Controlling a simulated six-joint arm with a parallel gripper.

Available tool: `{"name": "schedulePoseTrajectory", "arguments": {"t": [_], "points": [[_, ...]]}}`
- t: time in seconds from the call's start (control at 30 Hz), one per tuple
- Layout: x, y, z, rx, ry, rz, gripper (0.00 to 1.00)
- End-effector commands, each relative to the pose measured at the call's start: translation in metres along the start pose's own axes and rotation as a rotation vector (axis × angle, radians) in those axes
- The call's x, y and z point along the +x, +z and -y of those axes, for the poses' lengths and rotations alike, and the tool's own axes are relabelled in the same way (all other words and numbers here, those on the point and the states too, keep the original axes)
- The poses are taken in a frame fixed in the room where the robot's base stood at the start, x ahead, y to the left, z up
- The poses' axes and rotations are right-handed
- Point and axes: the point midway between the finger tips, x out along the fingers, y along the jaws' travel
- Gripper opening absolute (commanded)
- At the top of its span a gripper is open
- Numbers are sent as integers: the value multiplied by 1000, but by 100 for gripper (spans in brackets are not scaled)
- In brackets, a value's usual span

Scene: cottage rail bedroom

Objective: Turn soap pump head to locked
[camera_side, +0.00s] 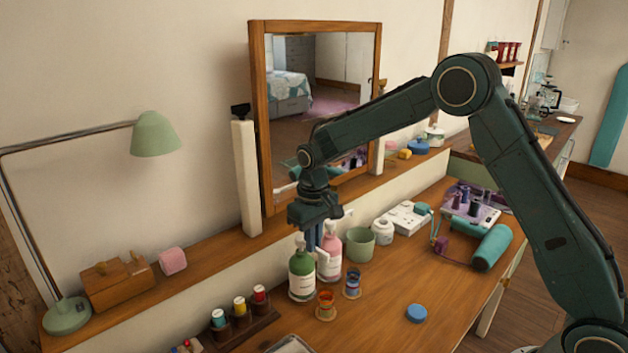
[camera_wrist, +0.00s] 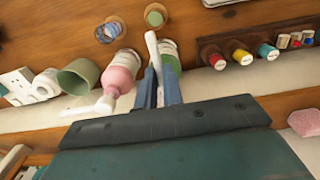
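A green soap bottle (camera_side: 302,278) with a white pump stands upright on the wooden counter in the side view. A pink bottle (camera_side: 329,262) with a white pump stands close behind it to the right. My gripper (camera_side: 314,240) points down above the green bottle, at its pump. In the wrist view, the two blue-grey fingers of my gripper (camera_wrist: 160,78) lie close together, with the white pump head (camera_wrist: 152,48) of the green bottle (camera_wrist: 170,57) at and between them. I cannot tell if they press on it. The pink bottle (camera_wrist: 122,70) is just left of the fingers.
Thread spools (camera_side: 326,305) stand in front of the bottles and a spool rack (camera_side: 240,322) is at front left. A green cup (camera_side: 359,245) stands right of the pink bottle. A mirror (camera_side: 320,110) is behind. The counter is clear around a blue disc (camera_side: 416,313).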

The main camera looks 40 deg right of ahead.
Motion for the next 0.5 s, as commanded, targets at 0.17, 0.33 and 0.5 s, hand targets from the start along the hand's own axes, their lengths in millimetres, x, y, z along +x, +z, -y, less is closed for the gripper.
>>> {"name": "schedulePoseTrajectory", "arguments": {"t": [0.17, 0.33, 0.5], "points": [[0, 0, 0, 0, 0, 0, 0], [0, 0, 0, 4, 0, 0, 0], [0, 0, 1, 27, 0, 0, 0]]}}
